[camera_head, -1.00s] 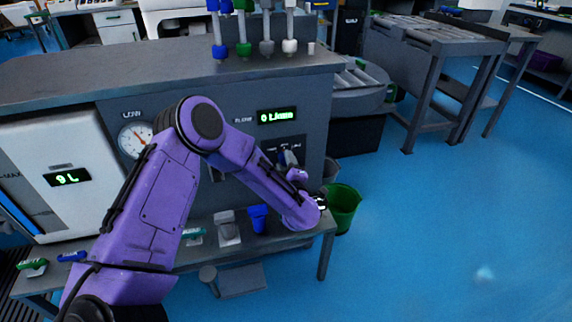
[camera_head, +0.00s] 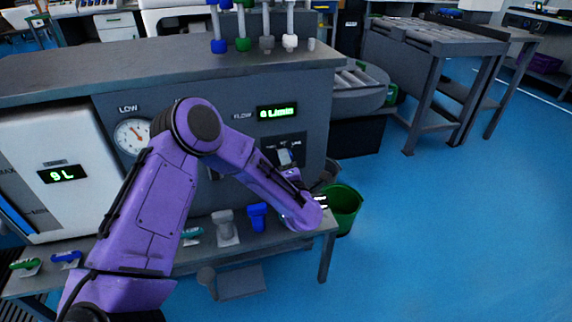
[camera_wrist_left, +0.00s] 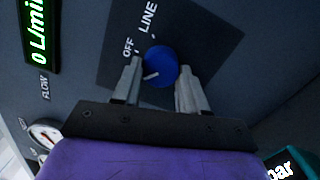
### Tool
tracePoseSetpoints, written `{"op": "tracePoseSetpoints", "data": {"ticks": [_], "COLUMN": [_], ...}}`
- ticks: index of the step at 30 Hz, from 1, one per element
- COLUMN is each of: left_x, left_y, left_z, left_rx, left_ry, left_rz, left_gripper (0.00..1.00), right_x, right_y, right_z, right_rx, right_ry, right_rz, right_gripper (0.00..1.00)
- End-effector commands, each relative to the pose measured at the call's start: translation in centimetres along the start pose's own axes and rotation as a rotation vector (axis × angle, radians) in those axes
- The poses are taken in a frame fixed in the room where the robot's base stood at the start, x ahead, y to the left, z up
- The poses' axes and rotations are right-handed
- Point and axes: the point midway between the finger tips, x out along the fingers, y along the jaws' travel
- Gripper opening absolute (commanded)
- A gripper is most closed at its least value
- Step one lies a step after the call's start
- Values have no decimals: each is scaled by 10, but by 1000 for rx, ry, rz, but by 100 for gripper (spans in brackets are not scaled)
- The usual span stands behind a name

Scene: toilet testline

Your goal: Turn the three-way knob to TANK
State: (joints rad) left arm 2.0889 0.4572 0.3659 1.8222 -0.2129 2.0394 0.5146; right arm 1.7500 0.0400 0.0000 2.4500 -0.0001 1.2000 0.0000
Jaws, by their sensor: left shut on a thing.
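The three-way knob (camera_wrist_left: 163,62) is a round blue knob with a white mark, on a dark square plate (camera_wrist_left: 205,40) in the left wrist view. The mark points to the lower left, toward one finger. OFF and LINE labels show; the TANK label is not readable there. My left gripper (camera_wrist_left: 159,68) is shut on the knob, one finger on each side. In the head view the left gripper (camera_head: 285,158) is at the knob plate (camera_head: 290,142) on the machine front, and the knob is mostly hidden. My right gripper is not in view.
A flow display (camera_head: 277,112) reads 0 L/min above the knob plate, and a round gauge (camera_head: 132,135) is left of it. Below is a bench (camera_head: 185,257) with blue and grey parts. A green bucket (camera_head: 345,208) stands at right, with open floor beyond.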

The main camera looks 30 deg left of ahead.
Motion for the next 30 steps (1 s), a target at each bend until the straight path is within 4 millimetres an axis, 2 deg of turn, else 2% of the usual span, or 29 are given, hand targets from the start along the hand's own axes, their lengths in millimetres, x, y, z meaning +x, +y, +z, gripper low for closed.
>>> {"op": "tracePoseSetpoints", "data": {"ticks": [18, 19, 21, 30], "left_x": [-1, -1, -1, -3], "left_y": [-1, -1, -1, 0], "left_z": [1, 1, 1, 0], "left_rx": [-37, -37, -37, -37], "left_ry": [-1, -1, -1, 1], "left_rz": [-1, -1, 0, 1], "left_gripper": [12, 52, 68, 68], "right_x": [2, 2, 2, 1], "right_y": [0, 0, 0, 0], "right_z": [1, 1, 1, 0], "right_rx": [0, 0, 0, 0], "right_ry": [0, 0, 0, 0], "right_rz": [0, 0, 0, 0], "right_gripper": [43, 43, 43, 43]}}
